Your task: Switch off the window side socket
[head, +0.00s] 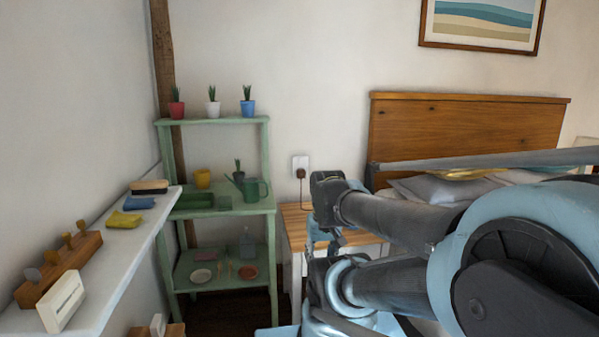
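A white wall socket (300,161) is on the back wall, between the green shelf and the bed's headboard. A dark plug (300,173) sits in its lower part, and a cord hangs from it toward the wooden bedside table (296,222). It is the only socket in view; no window shows, and its switch is too small to make out. My arm fills the right foreground. My gripper (320,236) seems to be at the arm's left end, in front of the bedside table and lower in the picture than the socket. Its fingers are not clear.
A green shelf (222,212) with pots, a watering can (251,189) and dishes stands left of the socket. A white ledge (112,262) with small items runs along the left. The bed headboard (465,130) is right. The wall around the socket looks clear.

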